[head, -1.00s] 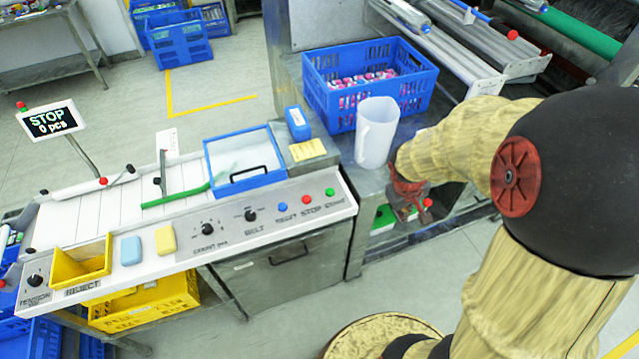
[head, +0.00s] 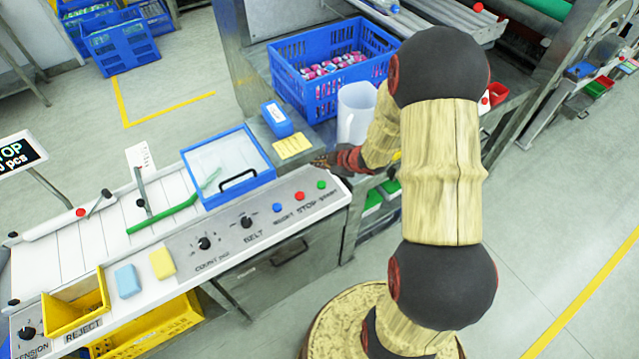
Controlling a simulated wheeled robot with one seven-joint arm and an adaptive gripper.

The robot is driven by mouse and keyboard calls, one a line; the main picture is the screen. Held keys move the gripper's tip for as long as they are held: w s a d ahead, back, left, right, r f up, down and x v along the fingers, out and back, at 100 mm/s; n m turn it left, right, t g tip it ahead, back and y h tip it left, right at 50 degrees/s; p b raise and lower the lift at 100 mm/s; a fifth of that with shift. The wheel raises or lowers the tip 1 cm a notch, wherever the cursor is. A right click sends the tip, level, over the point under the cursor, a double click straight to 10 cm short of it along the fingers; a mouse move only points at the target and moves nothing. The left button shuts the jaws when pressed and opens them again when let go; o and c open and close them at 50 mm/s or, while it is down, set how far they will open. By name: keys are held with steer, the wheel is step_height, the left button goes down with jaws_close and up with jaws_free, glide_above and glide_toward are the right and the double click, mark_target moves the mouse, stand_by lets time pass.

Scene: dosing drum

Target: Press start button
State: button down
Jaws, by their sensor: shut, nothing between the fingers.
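The control panel (head: 262,226) runs along the front of the belt machine. At its right end sit a blue button (head: 277,207), a red button (head: 300,196) with a label reading STOP, and a green button (head: 321,185). The small print by the green button is too blurred to read surely. My gripper (head: 322,161) is shut and empty, just behind the green button at the panel's right end, and appears apart from it. My arm partly hides its fingers' surroundings.
A lidded blue-framed box (head: 252,139), a blue block (head: 277,119) and a yellow note (head: 292,146) lie left of my gripper. A white jug (head: 354,112) stands close behind it, before a blue crate (head: 285,70). A display (head: 18,154) partly reads STOP.

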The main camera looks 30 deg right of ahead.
mark_target(320, 186)
stand_by(0.4)
step_height(320, 186, down, 9)
steer(key=b, duration=0.7)
steer(key=shift+r+b, duration=0.15)
steer(key=shift+b, duration=0.25)
steer(key=shift+f, duration=0.2)
stand_by(0.7)
steer(key=shift+f, duration=0.25)
